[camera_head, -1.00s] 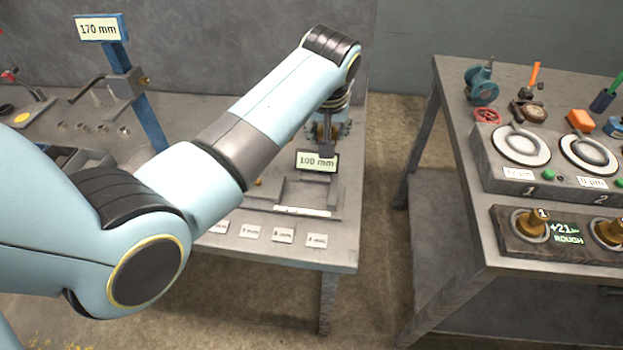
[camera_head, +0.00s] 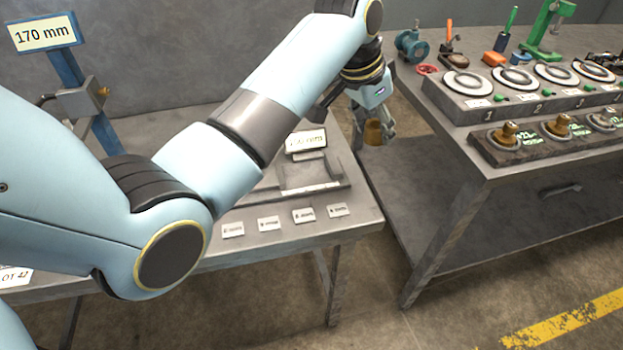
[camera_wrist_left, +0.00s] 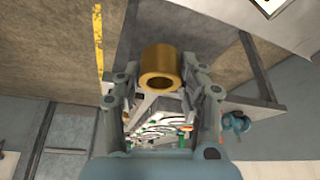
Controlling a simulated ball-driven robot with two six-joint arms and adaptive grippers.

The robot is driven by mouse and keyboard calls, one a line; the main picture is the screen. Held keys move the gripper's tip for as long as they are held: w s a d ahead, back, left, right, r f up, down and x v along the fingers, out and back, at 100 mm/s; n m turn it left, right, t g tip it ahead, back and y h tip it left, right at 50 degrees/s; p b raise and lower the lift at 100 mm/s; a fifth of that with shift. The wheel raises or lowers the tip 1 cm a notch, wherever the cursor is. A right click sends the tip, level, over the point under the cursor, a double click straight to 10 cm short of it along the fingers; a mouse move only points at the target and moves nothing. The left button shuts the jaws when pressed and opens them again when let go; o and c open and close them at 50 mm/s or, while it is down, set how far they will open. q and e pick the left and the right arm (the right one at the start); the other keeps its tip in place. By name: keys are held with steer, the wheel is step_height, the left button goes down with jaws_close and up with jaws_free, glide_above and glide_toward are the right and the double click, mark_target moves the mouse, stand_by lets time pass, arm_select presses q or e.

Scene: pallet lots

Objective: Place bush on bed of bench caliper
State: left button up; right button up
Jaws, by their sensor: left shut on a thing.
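The bush (camera_head: 374,133) is a short brass ring. It is held in my left gripper (camera_head: 372,124), in the air over the gap between the two tables. In the left wrist view the bush (camera_wrist_left: 160,62) sits between the two fingers, its bore facing the camera. The bench caliper (camera_head: 314,190) lies on the left table, below and to the left of the gripper. It has a small display (camera_head: 305,141) whose reading is hard to make out. My left forearm hides part of the caliper. My right gripper is not in view.
Several small label cards (camera_head: 269,223) line the left table's front edge. A gauge stand with a 170 mm display (camera_head: 42,34) stands at the left. The right table (camera_head: 450,140) carries a block of round dials (camera_head: 520,100) and a dark board with brass pieces (camera_head: 545,145).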

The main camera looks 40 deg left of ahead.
mark_target(319, 170)
arm_select(q)
steer(key=a+f, duration=0.1)
steer(key=s+a+f, duration=0.1)
steer(key=a, duration=0.1)
steer(key=s+a+f+p, duration=0.1)
steer(key=a, duration=0.1)
steer(key=shift+s+a+f, duration=0.1)
steer(key=shift+a+f, duration=0.1)
steer(key=shift+f, duration=0.1)
steer(key=a, duration=0.1)
steer(key=s+a+f, duration=0.1)
steer(key=a+f, duration=0.1)
steer(key=shift+s+a, duration=0.2)
steer(key=shift+s, duration=0.1)
steer(key=shift+s+a+f, duration=0.3)
steer(key=shift+a+f, duration=0.3)
steer(key=shift+a, duration=0.1)
steer(key=shift+a+f, duration=0.1)
steer(key=shift+f, duration=0.15)
step_height(319, 170, down, 4)
steer(key=shift+r, duration=0.25)
steer(key=shift+f, duration=0.15)
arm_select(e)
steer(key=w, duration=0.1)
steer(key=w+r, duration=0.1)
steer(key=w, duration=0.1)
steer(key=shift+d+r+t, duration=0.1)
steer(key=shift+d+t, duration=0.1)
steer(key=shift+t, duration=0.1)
